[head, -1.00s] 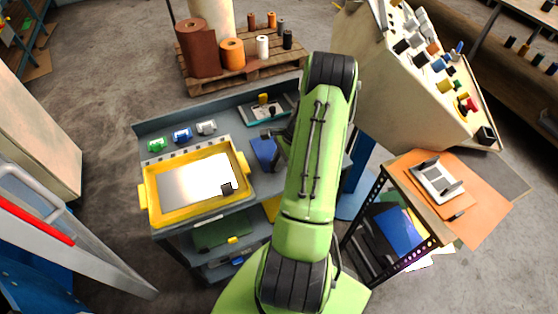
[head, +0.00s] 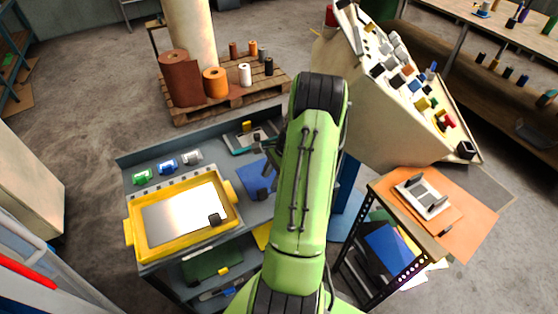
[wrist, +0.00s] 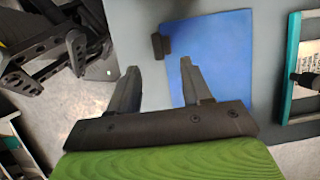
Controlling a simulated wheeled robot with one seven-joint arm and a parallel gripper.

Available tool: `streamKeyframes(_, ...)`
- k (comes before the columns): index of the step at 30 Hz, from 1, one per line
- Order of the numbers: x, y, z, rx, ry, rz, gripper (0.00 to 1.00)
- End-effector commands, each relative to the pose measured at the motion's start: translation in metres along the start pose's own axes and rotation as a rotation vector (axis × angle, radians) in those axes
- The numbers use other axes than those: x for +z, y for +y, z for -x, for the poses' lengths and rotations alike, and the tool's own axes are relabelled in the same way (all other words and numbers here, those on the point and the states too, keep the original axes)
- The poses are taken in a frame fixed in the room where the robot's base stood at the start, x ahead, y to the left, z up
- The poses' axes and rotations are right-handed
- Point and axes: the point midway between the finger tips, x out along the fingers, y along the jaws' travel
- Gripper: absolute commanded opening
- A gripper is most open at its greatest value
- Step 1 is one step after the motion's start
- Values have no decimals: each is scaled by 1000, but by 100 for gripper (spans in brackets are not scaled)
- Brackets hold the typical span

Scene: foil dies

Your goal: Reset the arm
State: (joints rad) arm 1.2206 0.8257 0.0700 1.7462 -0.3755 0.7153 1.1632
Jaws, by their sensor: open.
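My green arm (head: 305,190) rises up the middle of the head view, and its forearm hides most of the gripper there. In the wrist view my gripper (wrist: 160,85) is open, its two dark fingers apart with nothing between them. A blue sheet (wrist: 212,55) lies on the grey bench top beyond and under the fingers, with a small dark block (wrist: 160,45) at its left edge. In the head view the blue sheet (head: 256,178) shows just left of my arm.
A yellow-framed plate (head: 180,213) and several small foil rolls (head: 167,167) sit on the grey bench (head: 150,160). A teal-framed item (head: 252,138) lies at its back. A control console (head: 395,100) and a side stand (head: 425,205) are to the right. A pallet of rolls (head: 225,98) stands behind.

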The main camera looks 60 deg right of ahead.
Motion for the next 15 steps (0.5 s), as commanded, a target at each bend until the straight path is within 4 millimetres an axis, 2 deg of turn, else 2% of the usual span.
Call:
streamKeyframes(1, 0, -1, 18, -6, 3, -1, 49)
streamKeyframes(7, 0, -1, 72, -5, 3, 0, 49)
streamKeyframes(12, 0, 0, 96, -2, 0, 0, 49)
streamKeyframes(15, 0, 0, 100, -1, 0, 0, 49)
